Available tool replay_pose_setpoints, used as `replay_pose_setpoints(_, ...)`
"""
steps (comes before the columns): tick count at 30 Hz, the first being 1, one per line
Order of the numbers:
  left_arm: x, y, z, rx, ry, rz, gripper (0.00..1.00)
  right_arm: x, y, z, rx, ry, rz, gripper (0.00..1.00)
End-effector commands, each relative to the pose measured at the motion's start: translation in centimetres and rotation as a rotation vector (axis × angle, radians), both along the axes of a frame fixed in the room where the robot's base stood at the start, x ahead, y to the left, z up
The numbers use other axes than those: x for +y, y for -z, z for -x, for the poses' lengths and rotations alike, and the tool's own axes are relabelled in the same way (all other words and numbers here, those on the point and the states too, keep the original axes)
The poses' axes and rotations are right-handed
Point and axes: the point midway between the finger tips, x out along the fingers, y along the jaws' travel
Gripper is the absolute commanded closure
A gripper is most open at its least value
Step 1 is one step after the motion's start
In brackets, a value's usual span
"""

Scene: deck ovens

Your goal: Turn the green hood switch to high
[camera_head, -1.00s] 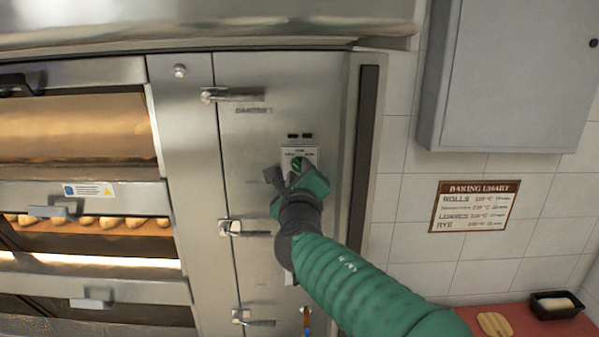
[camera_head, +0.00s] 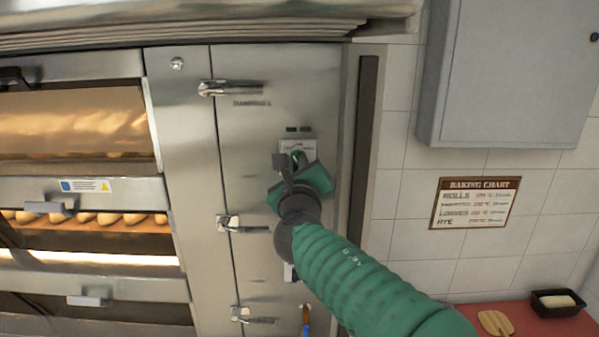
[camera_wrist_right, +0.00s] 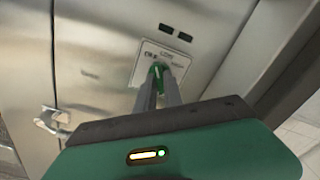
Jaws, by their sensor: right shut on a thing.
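The green hood switch (camera_head: 298,156) sits on a small pale label plate (camera_head: 311,146) on the steel panel right of the ovens. It also shows in the right wrist view (camera_wrist_right: 156,71), between my fingertips, with the plate (camera_wrist_right: 149,55) around it. My right gripper (camera_head: 297,166) is at the switch and shut on it; in the wrist view the two fingers (camera_wrist_right: 159,80) reach up to the knob. The gripper hides part of the knob in the head view. The plate's lettering is too blurred to read. My left gripper is in neither view.
Deck ovens with rolls (camera_head: 85,217) are on the left. A grey wall cabinet (camera_head: 505,75) and a baking chart (camera_head: 475,203) are on the right.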

Motion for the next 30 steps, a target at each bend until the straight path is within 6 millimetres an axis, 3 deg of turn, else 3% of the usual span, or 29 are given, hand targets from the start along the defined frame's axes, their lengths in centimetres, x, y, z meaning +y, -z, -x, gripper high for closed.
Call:
replay_pose_setpoints(2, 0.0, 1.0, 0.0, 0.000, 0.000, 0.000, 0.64, 0.2, 0.7, 0.0, 0.004, -0.004, -0.062, 1.00)
replay_pose_setpoints(30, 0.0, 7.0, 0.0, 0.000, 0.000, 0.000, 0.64, 0.4, 0.8, 0.0, 0.007, 0.000, -0.953, 1.00)
